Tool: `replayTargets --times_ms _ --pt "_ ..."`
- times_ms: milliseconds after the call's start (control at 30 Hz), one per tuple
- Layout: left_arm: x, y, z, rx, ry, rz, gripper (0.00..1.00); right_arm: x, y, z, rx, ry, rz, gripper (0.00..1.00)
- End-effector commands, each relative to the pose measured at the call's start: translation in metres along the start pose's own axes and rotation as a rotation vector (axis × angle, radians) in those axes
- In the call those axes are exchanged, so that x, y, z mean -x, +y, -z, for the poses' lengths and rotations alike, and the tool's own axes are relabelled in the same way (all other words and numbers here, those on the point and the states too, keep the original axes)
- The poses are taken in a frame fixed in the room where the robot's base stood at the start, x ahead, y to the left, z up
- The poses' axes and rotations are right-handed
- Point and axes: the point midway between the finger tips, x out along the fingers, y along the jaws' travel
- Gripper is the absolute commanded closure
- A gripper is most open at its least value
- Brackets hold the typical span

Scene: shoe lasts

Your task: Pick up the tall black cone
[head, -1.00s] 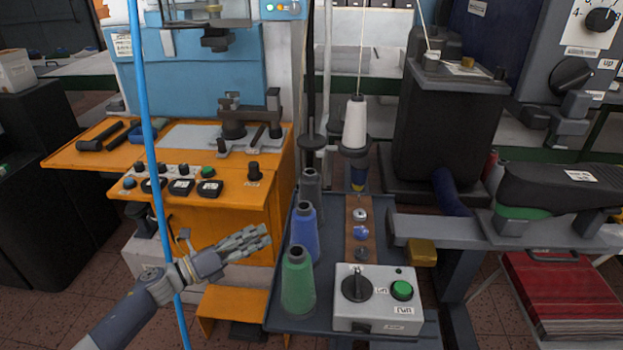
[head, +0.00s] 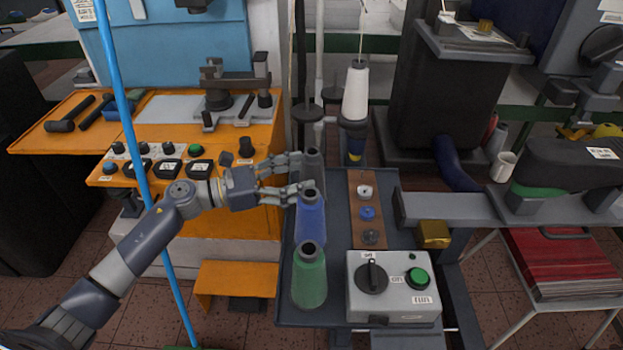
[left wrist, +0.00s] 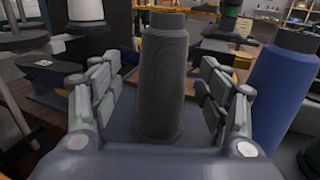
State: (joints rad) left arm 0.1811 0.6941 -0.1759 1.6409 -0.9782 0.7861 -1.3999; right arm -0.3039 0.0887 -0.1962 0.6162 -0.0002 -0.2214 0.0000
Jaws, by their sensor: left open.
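The tall black cone (head: 315,163), dark grey with a narrow top, stands upright on the dark tray (head: 288,309), behind a blue cone (head: 310,222) and a green cone (head: 309,280). My left gripper (head: 304,173) is open, with its fingers reaching the black cone from the left. In the left wrist view the black cone (left wrist: 163,85) stands between the two spread fingers, with a gap visible on each side. The blue cone hides its lower part in the head view. My right gripper is not in view.
The blue cone (left wrist: 284,98) stands close to the right finger in the left wrist view. A white cone (head: 355,95) with thread stands behind. A switch box (head: 392,290) sits at the tray's front right. An orange machine table (head: 60,150) lies to the left.

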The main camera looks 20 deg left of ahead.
Motion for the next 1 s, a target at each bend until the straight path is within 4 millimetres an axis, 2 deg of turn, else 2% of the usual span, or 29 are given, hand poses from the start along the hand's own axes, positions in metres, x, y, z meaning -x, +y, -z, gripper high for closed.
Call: replayTargets --times_ms 33,200,467,567,700,733,1000 --pt "-0.009 -0.003 -0.006 0.003 -0.004 0.001 0.31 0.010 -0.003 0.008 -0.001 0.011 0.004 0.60" --pt "-0.029 -0.002 -0.003 0.001 -0.003 0.000 0.31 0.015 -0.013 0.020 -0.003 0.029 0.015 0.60" --pt "-0.032 -0.003 0.000 0.000 0.000 -0.001 0.31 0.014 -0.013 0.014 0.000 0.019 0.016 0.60" --pt "-0.032 -0.003 0.000 0.001 -0.001 0.000 0.49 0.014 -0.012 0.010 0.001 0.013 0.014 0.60" --pt "-0.032 -0.003 0.000 0.001 -0.001 0.000 0.80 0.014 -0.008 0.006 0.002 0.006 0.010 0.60" --pt "-0.032 -0.003 0.000 0.001 -0.001 0.000 0.86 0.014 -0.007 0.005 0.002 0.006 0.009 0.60" --pt "-0.032 -0.002 -0.002 0.000 -0.002 0.000 0.86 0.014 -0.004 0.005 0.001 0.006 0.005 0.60"
